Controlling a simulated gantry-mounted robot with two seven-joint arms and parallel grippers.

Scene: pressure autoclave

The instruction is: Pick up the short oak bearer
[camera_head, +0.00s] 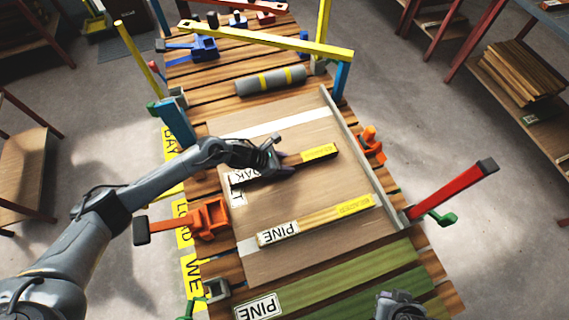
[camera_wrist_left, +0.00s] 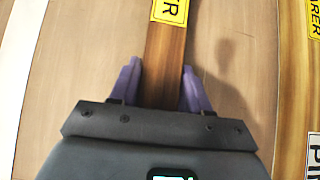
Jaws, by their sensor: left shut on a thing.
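The short oak bearer (camera_head: 318,153) is a dark brown bar with a yellow label at its right end and a white OAK label at its left end. It lies across the pale board, and my left gripper (camera_head: 277,168) covers its middle. In the left wrist view the oak bearer (camera_wrist_left: 165,45) runs between the two purple fingers of the left gripper (camera_wrist_left: 161,75), which are shut on its sides. I cannot tell whether the bearer touches the board. Part of my right arm, apparently its gripper (camera_head: 400,306), shows at the bottom edge; its fingers are not clear.
A pine bearer (camera_head: 315,220) lies nearer on the pale board (camera_head: 305,250). An orange clamp (camera_head: 205,218) stands left, another orange piece (camera_head: 371,145) right. A red bar (camera_head: 455,190) sticks out right. A grey cylinder (camera_head: 271,82) and a yellow beam (camera_head: 270,40) are beyond.

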